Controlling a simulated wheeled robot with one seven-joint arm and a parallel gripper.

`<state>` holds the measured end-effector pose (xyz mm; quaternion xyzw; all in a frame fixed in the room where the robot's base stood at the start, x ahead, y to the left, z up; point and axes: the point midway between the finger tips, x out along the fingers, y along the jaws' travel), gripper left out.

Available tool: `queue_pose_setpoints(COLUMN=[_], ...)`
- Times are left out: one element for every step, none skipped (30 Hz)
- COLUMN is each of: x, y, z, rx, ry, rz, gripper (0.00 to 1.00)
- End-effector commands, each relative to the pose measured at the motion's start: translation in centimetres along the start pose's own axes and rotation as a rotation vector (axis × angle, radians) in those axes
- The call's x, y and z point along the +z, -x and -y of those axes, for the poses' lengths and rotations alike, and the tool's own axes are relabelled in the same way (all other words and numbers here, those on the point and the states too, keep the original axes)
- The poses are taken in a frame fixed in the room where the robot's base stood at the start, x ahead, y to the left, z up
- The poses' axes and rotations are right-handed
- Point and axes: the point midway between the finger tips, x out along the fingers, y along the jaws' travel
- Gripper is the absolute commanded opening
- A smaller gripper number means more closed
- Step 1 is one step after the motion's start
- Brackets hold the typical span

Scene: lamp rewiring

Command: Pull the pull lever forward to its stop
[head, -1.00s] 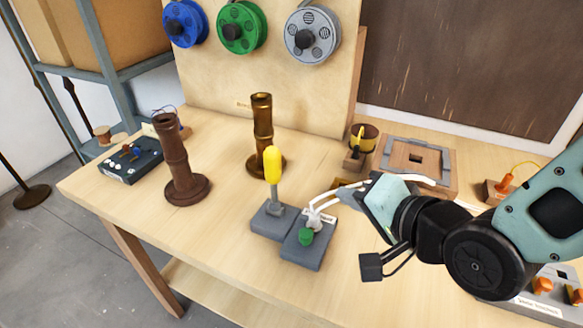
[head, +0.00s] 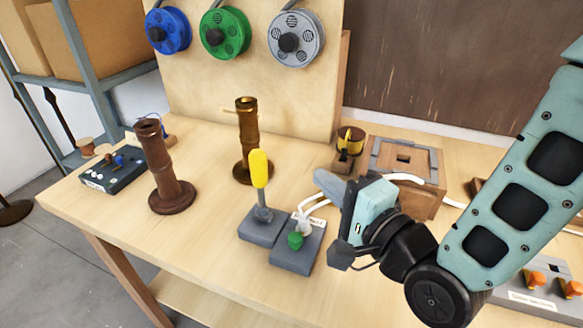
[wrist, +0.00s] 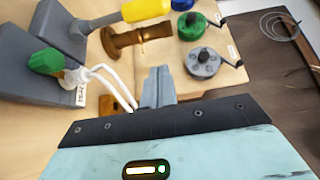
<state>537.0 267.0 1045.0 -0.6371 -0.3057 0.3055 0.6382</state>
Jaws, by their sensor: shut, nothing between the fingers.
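The pull lever is an upright lever with a yellow handle (head: 259,168) on a grey base (head: 262,228), at the middle of the table in the head view. Its yellow handle also shows at the top of the wrist view (wrist: 146,9). My gripper (head: 322,178) is to the right of the handle, apart from it, with its fingers pointing left and up. In the wrist view the fingers (wrist: 158,80) are together with nothing between them. I cannot tell its exact height against the handle.
A grey block with a green knob (head: 296,240) and white cables stands right beside the lever base. Two brown turned columns (head: 165,175) (head: 247,140) stand left and behind. A wooden box (head: 405,175) is behind my gripper. The table's front left is clear.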

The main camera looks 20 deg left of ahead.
Motion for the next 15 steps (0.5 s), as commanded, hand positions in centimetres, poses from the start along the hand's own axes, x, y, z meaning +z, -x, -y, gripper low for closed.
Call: queue_pose_setpoints(x=[0.0, 0.1, 0.1, 0.1, 0.0, 0.0, 0.1, 0.1, 0.1, 0.1, 0.1, 0.1, 0.1, 0.1, 0.1], y=[-0.4, -0.7, -1.2, -1.7, -2.2, -2.9, -3.5, -4.2, -5.0, -5.7, -6.3, -7.1, -7.7, -8.4, -9.1], z=[0.1, 0.1, 0.2, 0.2, 0.2, 0.2, 0.3, 0.3, 0.3, 0.3, 0.3, 0.3, 0.3, 0.3, 0.3], rx=[0.001, 0.001, -0.001, -0.001, -0.001, 0.000, -0.001, -0.001, 0.000, -0.001, -0.001, -0.001, 0.000, 0.000, -0.001], ry=[0.000, 0.000, 0.000, 0.000, 0.000, 0.000, 0.000, 0.000, 0.000, 0.000, 0.001, 0.001, 0.001, 0.001, 0.002], rz=[0.001, 0.001, 0.001, 0.001, 0.000, 0.000, 0.001, 0.001, 0.001, 0.001, 0.001, 0.001, 0.001, 0.001, 0.001], gripper=[0.00, 0.00, 0.00, 0.00, 0.00, 0.00, 0.00, 0.00, 0.00, 0.00, 0.00, 0.00, 0.00, 0.00, 0.00])
